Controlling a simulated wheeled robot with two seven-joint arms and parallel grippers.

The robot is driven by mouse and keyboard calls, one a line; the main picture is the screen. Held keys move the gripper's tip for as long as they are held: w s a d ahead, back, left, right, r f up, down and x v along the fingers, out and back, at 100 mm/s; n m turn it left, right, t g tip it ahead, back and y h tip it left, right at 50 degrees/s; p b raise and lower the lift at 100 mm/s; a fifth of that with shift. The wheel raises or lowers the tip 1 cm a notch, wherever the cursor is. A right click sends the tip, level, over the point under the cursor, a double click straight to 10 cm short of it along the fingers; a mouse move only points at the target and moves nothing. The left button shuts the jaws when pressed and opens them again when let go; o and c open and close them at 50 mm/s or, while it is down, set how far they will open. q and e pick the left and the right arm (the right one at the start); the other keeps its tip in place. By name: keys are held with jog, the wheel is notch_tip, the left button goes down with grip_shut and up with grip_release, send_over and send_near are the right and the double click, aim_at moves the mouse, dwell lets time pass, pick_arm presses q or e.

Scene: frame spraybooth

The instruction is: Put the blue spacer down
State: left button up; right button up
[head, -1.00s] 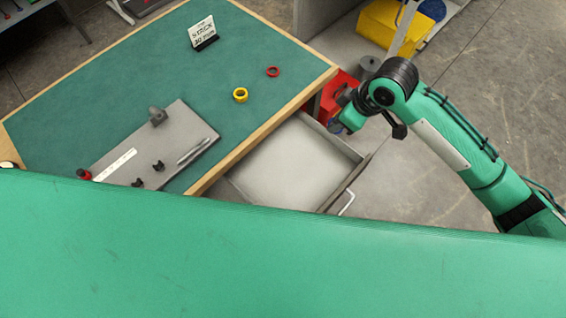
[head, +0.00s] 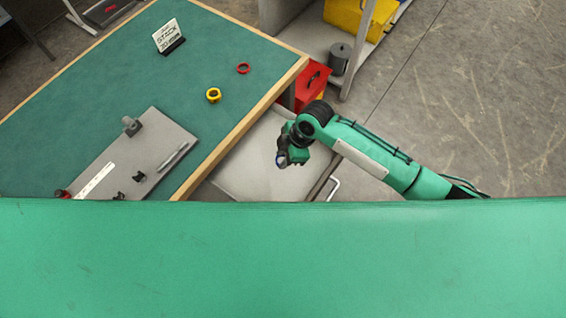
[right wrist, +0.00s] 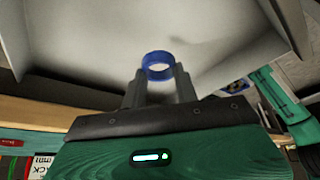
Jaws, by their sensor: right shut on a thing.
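The blue spacer (right wrist: 158,66) is a short ring held between the fingertips of my right gripper (right wrist: 160,84) in the right wrist view. In the head view my right gripper (head: 283,158) shows above the open drawer (head: 245,170), with a small bit of blue (head: 281,160) at its tip. My left gripper does not show.
A yellow ring (head: 213,95) and a red ring (head: 243,68) lie on the green bench top (head: 130,85). A grey fixture plate (head: 150,150) and a sign (head: 169,38) stand there too. A red box (head: 306,88) is beyond the drawer.

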aim_at(279, 172)
notch_tip(279, 172, down, 6)
jog(key=shift+f+p, duration=0.2)
jog(key=shift+p, duration=0.2)
jog(key=shift+f, duration=0.25)
jog(key=shift+f, duration=0.15)
jog(key=o, duration=0.9)
jog(key=shift+o, duration=0.2)
